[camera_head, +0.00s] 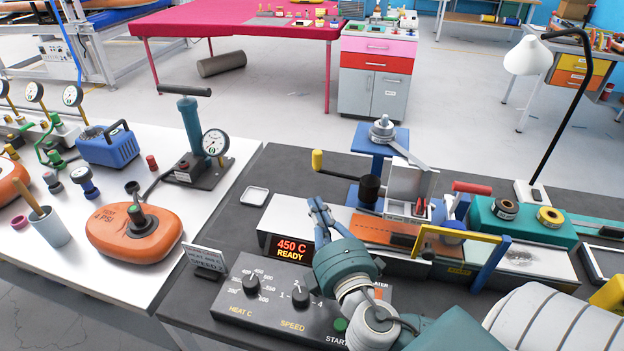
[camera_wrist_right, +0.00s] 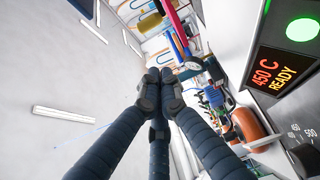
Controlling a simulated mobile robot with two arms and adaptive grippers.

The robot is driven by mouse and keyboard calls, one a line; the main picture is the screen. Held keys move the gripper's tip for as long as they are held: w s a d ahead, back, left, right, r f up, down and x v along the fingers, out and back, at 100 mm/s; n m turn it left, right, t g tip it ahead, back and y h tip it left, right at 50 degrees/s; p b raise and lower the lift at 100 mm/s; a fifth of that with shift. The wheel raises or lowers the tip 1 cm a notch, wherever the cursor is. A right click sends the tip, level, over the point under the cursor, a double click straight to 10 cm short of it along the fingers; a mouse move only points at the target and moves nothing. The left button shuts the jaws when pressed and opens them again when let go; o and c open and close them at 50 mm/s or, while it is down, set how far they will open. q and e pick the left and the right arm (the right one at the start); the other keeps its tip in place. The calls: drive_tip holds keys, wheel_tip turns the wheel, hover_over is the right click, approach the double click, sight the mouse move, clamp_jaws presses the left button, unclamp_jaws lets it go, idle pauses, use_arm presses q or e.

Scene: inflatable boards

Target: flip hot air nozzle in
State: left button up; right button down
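A hot-air seam machine stands on the dark bench, its display (camera_head: 291,248) reading 450 C READY. A black cylinder (camera_head: 369,188) sits on it beside a grey open housing (camera_head: 408,185); I cannot tell for certain which part is the nozzle. A yellow-knobbed lever (camera_head: 317,160) reaches left from the black cylinder. A red handle (camera_head: 471,188) is to the right. My right gripper (camera_head: 318,205) is above the display, left of and apart from the black cylinder. Its fingertips meet, empty, in the right wrist view (camera_wrist_right: 160,76). My left gripper is out of view.
A control panel (camera_head: 290,297) with dials lies at the bench front. A yellow and blue frame (camera_head: 461,236) and an orange strip (camera_head: 386,232) are right of my gripper. A small white tray (camera_head: 255,196) lies left. A lamp (camera_head: 527,57) rises behind.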

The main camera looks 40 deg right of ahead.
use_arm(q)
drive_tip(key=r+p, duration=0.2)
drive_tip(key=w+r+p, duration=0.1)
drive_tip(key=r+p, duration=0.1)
use_arm(e)
drive_tip(key=s+d+x, duration=0.1)
drive_tip(key=d+x, duration=0.2)
drive_tip(key=x, duration=0.9)
drive_tip(key=shift+w, duration=0.4)
drive_tip(key=shift+d, duration=0.1)
